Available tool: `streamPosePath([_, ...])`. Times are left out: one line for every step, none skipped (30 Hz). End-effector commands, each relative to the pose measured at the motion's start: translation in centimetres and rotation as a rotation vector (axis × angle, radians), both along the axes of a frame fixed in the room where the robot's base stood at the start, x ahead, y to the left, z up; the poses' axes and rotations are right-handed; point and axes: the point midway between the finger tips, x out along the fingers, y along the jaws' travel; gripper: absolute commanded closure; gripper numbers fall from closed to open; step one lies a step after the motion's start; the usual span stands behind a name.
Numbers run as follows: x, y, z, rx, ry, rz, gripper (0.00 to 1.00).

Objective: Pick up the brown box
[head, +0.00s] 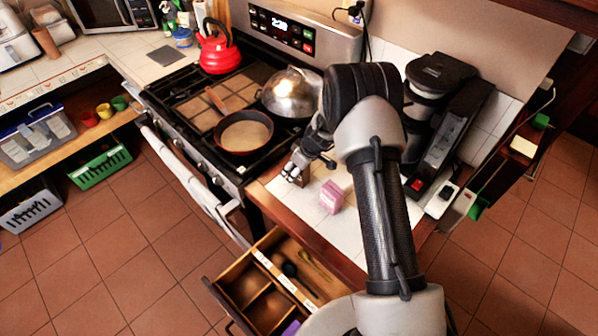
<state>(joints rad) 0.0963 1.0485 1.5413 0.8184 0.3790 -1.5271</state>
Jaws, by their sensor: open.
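My gripper (293,174) is low over the white-tiled counter (290,205), close to its left edge beside the stove. Its jaws are open. A small dark brown shape (299,160) shows right at the fingers and looks like the brown box. The fingers hide much of it, and I cannot tell whether they touch it. A small pink box (331,196) stands on the counter just right of the gripper, apart from it.
A black coffee maker (440,75) stands on the counter behind my arm. The stove on the left holds a frying pan (243,132), a domed lid (291,92) and a red kettle (219,50). An open wooden drawer (232,270) sticks out below the counter.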

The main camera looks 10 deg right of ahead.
Motion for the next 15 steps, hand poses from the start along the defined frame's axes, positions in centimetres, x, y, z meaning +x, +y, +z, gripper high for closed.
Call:
streamPosePath([-0.01, 0.01, 0.02, 0.000, 0.000, 0.000, 0.42])
streamPosePath([-0.02, 0.01, 0.02, 0.000, 0.000, 0.000, 0.42])
streamPosePath([-0.02, 0.01, 0.02, 0.000, 0.000, 0.000, 0.44])
streamPosePath([-0.02, 0.01, 0.03, 0.001, 0.001, 0.000, 0.46])
streamPosePath([-0.04, 0.01, 0.02, 0.001, 0.001, 0.000, 0.48])
streamPosePath([-0.04, 0.01, 0.02, 0.001, 0.001, 0.000, 0.50])
streamPosePath([-0.04, 0.01, 0.02, 0.001, 0.001, 0.000, 0.52])
streamPosePath([-0.04, 0.01, 0.02, 0.001, 0.001, 0.000, 0.54])
streamPosePath([-0.04, 0.01, 0.02, 0.001, 0.001, 0.000, 0.57])
streamPosePath([-0.04, 0.01, 0.03, 0.001, 0.001, 0.000, 0.59])
streamPosePath([-0.04, 0.01, 0.03, 0.001, 0.001, 0.000, 0.61])
streamPosePath([-0.04, 0.01, 0.03, 0.001, 0.001, 0.000, 0.64])
streamPosePath([-0.05, 0.00, 0.03, 0.001, 0.001, 0.000, 0.66])
streamPosePath([-0.05, 0.00, 0.03, 0.001, 0.001, 0.000, 0.68])
streamPosePath([-0.05, 0.00, 0.03, 0.001, 0.001, 0.000, 0.70])
